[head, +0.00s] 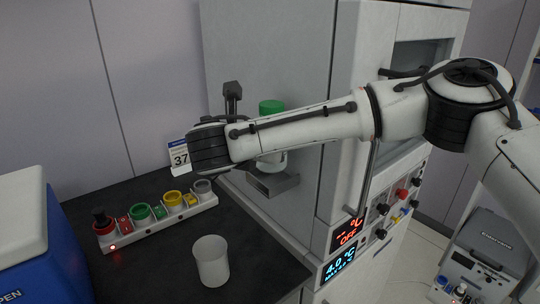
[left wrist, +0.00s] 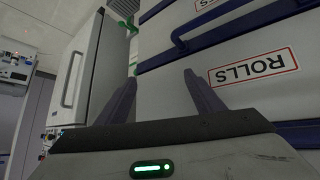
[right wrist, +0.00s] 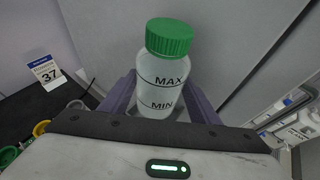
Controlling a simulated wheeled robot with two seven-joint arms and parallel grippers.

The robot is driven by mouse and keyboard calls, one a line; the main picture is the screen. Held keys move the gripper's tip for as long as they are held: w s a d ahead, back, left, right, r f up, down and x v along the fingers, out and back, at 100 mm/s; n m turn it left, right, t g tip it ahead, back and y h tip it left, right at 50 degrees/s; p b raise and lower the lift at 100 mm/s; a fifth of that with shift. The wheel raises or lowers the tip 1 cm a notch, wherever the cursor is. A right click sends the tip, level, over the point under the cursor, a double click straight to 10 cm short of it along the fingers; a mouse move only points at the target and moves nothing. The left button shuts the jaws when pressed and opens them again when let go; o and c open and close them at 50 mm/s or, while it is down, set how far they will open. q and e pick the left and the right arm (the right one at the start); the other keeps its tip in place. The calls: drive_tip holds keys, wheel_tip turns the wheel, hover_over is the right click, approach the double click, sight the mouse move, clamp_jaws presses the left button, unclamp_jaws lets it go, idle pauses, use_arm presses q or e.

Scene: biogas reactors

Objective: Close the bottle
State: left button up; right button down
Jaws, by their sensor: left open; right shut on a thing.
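The bottle (right wrist: 162,84) is translucent white with MAX and MIN marks, and a green cap (right wrist: 169,37) sits on its top. I cannot tell how tight the cap is. My right gripper (right wrist: 160,102) is shut on the bottle's body, one finger on each side. In the head view the green cap (head: 271,107) shows above my right forearm and part of the bottle (head: 272,162) below it; the forearm hides the middle. My left gripper (left wrist: 162,88) is open and empty, facing labelled drawers, and is out of the head view.
A white cup (head: 211,262) stands on the dark counter (head: 150,275), near a strip of coloured buttons (head: 155,221). A blue and white box (head: 25,235) is at left. ROLLS drawers (left wrist: 250,62) are close to my left gripper.

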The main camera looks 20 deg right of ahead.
drive_tip(key=shift+r, duration=0.15)
wheel_tip(320, 180, down, 4)
drive_tip(key=shift+r, duration=0.25)
drive_tip(key=shift+w+d+f, duration=0.1)
drive_tip(key=shift+d+f, duration=0.1)
drive_tip(key=shift+f, duration=0.1)
drive_tip(key=c, duration=0.9)
unclamp_jaws()
drive_tip(key=shift+f, duration=0.15)
